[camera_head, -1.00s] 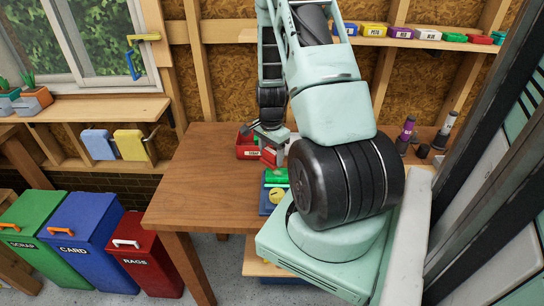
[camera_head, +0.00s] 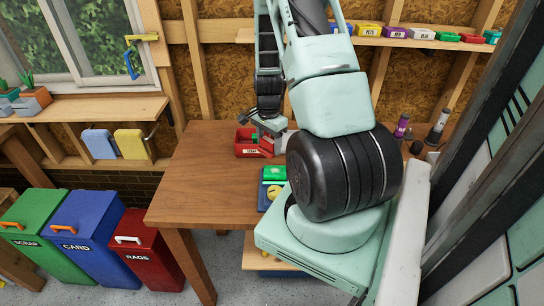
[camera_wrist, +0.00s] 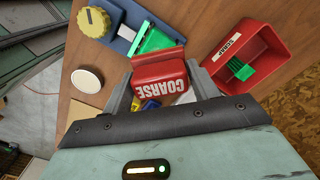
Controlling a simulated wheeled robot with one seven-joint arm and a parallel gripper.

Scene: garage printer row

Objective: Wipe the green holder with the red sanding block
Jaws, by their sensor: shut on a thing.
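My gripper (camera_wrist: 160,90) is shut on the red sanding block (camera_wrist: 160,77), marked COARSE, with a finger at each side. The green holder (camera_wrist: 154,38) lies just beyond the block in the wrist view, on a blue base (camera_wrist: 122,38) with a yellow knob (camera_wrist: 92,22). The block's far edge overlaps the holder's near edge in that picture; I cannot tell whether they touch. In the head view the green holder (camera_head: 274,174) shows on the wooden table, and my gripper (camera_head: 270,130) is behind it, near the red bin, partly covered by my arm.
A red bin (camera_wrist: 276,68) labelled SCRAP, with green pieces inside, stands close beside the block. A white disc (camera_wrist: 87,80) lies on the table. Small blue and yellow pieces (camera_wrist: 150,104) show below the block. The table's left part (camera_head: 195,180) is clear.

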